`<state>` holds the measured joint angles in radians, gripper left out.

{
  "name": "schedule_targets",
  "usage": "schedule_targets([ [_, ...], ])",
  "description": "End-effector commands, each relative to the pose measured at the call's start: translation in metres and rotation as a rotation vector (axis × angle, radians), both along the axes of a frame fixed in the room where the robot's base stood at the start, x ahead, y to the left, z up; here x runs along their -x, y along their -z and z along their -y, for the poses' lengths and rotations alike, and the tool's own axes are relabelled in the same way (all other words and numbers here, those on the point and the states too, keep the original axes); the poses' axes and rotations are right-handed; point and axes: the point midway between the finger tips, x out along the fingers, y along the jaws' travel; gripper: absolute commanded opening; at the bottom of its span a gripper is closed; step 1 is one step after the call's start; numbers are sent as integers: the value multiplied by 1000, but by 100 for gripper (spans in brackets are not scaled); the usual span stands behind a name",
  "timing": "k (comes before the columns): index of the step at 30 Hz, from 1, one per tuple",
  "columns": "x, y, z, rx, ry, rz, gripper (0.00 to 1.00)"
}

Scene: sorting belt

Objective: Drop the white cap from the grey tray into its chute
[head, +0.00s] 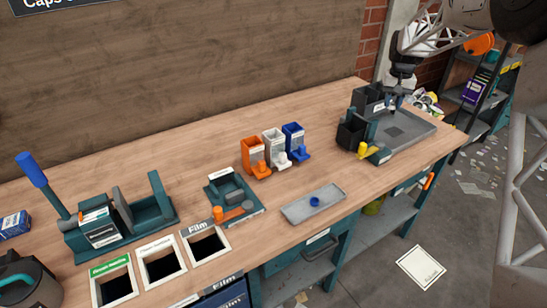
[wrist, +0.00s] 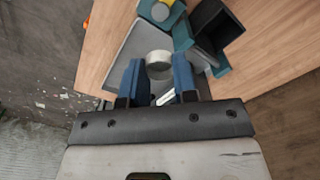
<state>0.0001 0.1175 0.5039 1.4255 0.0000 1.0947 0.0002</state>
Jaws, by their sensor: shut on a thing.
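My gripper (wrist: 157,72) has its two blue fingers closed on a round white cap (wrist: 158,56), which shows between the fingertips in the wrist view. In the head view my gripper (head: 395,103) is at the far right of the bench, over the large grey tray (head: 425,130); the cap cannot be made out there. The grey tray also shows beneath the fingers in the wrist view (wrist: 134,46). A white chute-like box (head: 273,142) stands mid-bench between an orange one (head: 253,152) and a blue one (head: 293,135).
Dark bins (head: 352,132) and a yellow part (head: 363,149) stand at the large tray's left side. A small grey tray (head: 298,212) holds a blue cap (head: 314,201). A teal fixture (head: 234,196) and framed openings (head: 205,245) lie left. Bench behind the boxes is clear.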

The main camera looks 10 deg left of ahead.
Motion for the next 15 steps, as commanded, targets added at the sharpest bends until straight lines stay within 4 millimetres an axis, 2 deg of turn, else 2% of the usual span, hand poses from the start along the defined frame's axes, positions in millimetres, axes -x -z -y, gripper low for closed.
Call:
schedule_targets([
  [15,0,0,-3,0,-1,0,5],
])
